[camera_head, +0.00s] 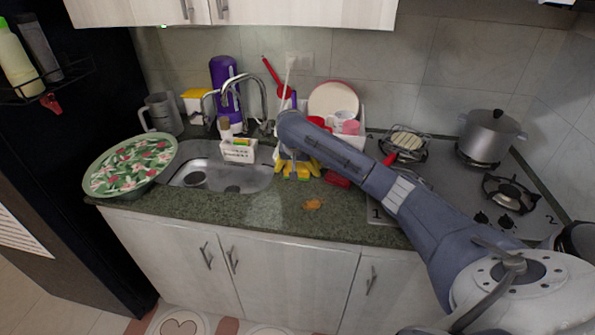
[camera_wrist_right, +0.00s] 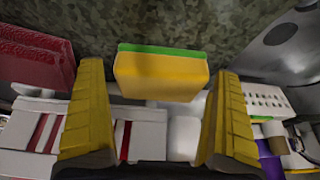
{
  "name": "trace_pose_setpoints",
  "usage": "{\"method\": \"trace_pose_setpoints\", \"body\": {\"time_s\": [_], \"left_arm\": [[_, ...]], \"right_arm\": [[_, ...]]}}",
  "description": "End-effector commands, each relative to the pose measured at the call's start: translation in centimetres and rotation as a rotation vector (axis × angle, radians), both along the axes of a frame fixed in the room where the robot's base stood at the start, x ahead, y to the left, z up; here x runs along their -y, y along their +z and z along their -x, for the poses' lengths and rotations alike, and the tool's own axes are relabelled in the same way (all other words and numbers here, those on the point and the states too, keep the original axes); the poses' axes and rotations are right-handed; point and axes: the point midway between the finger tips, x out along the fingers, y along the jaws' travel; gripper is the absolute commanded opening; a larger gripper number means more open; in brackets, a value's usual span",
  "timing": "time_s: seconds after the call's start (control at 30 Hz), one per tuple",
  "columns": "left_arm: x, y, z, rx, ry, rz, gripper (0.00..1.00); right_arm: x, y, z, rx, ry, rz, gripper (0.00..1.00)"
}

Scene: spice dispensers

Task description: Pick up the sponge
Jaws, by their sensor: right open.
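The sponge (camera_wrist_right: 160,75) is a yellow block with a green layer along one edge. In the right wrist view it lies against the green speckled counter, between and slightly beyond my two yellow fingers. My right gripper (camera_head: 298,173) is open over the counter just right of the sink; it also shows in the wrist view (camera_wrist_right: 161,85). Gaps show on both sides of the sponge, so neither finger appears to touch it. In the head view, my gripper and arm largely hide the sponge. My left gripper is not in view.
A white holed caddy (camera_head: 238,153) with yellow and green contents stands beside the sink (camera_head: 225,178). A red object (camera_head: 337,180) lies right of my gripper, with a dish rack (camera_head: 350,140) behind. The front counter (camera_head: 225,205) is mostly clear.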

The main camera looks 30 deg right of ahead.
Motion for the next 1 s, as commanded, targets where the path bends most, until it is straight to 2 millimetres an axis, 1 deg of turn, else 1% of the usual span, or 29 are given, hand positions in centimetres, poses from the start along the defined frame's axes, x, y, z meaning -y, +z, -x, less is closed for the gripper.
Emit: {"method": "trace_pose_setpoints", "body": {"time_s": [0.1,0.4,0.57,0.6,0.87,1.0], "left_arm": [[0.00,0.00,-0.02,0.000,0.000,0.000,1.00],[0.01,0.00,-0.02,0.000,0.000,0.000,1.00],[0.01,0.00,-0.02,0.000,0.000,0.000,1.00],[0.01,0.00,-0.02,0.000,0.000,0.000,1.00],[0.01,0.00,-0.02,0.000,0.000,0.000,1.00],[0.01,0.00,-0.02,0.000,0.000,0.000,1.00]], "right_arm": [[0.00,0.01,0.01,0.000,0.000,0.000,0.99],[0.01,0.03,0.01,0.000,0.000,0.000,0.65],[0.01,0.03,0.01,0.000,0.000,0.000,0.64],[0.01,0.04,0.02,0.000,0.000,0.000,0.61],[0.02,0.16,0.01,0.000,0.000,0.000,0.60],[0.03,0.77,-0.02,0.000,-0.001,0.000,0.60]]}}
